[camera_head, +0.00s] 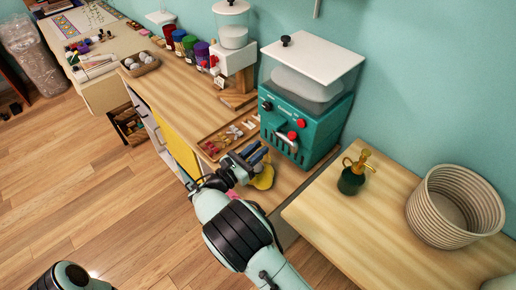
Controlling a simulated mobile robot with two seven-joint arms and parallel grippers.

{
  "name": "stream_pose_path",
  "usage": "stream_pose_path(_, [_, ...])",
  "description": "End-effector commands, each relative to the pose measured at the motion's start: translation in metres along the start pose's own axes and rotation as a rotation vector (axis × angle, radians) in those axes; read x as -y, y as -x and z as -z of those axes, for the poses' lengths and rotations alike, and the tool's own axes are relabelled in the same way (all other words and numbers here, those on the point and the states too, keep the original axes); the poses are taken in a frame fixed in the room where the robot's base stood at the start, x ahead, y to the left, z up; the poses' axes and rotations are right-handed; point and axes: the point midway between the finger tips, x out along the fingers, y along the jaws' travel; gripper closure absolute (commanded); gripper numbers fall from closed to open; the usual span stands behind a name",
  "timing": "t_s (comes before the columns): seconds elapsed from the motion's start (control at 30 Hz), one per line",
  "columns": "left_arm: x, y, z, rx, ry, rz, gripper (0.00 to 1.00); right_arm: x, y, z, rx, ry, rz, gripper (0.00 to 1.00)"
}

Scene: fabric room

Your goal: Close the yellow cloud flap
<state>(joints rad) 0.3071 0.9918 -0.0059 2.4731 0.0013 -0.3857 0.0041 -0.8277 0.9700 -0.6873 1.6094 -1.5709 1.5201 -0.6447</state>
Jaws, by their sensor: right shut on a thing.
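A small yellow piece with a rounded edge, which looks like the yellow cloud flap (264,179), shows on the counter just under and beside my right gripper (255,160). My right gripper is shut on it, as far as I can see; the fingers hide the contact. Part of the flap and whatever it is attached to are covered by the gripper and forearm. A bit of pink (233,195) shows at the left of the wrist. My left arm shows only at the bottom left corner, and its gripper is out of view.
A teal machine (300,122) with a clear hopper stands right behind my right gripper. A green and gold sprayer (351,178) and a woven basket (447,214) stand on the right table. A yellow panel (174,143) hangs at the counter's front.

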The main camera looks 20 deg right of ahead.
Motion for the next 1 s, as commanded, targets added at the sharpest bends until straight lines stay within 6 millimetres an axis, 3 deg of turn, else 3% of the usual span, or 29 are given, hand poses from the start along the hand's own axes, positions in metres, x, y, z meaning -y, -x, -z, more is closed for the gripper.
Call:
stream_pose_path(0.03, [0.0, -0.001, 0.0, 0.0, 0.0, 0.0, 1.0, 0.0, 0.006, 0.011, -0.028, 0.013, -0.009, 1.0])
stream_pose_path(0.27, [0.0, -0.001, 0.0, 0.0, 0.0, 0.0, 1.0, 0.0, 0.006, 0.011, -0.028, 0.014, -0.009, 1.0])
stream_pose_path(0.3, [0.0, -0.001, 0.0, 0.0, 0.0, 0.0, 1.0, 0.0, 0.006, 0.011, -0.028, 0.014, -0.009, 0.75])
stream_pose_path(0.37, [0.0, -0.001, 0.0, 0.0, 0.0, 0.0, 1.0, 0.0, 0.006, 0.011, -0.028, 0.014, -0.008, 0.55])
stream_pose_path(0.4, [0.0, -0.001, 0.0, 0.0, 0.0, 0.0, 1.0, 0.0, 0.006, 0.012, -0.028, 0.014, -0.008, 0.51])
stream_pose_path(0.73, [0.0, -0.001, 0.0, 0.0, 0.0, 0.0, 1.0, 0.001, 0.011, 0.011, -0.028, 0.013, -0.005, 0.51])
stream_pose_path(0.87, [0.001, -0.002, 0.0, 0.001, 0.0, 0.0, 1.0, 0.0, 0.03, 0.01, -0.026, 0.012, -0.009, 0.51])
stream_pose_path(1.0, [0.001, -0.002, 0.0, 0.001, 0.0, 0.0, 1.0, -0.001, 0.063, 0.007, -0.02, 0.008, -0.012, 0.51])
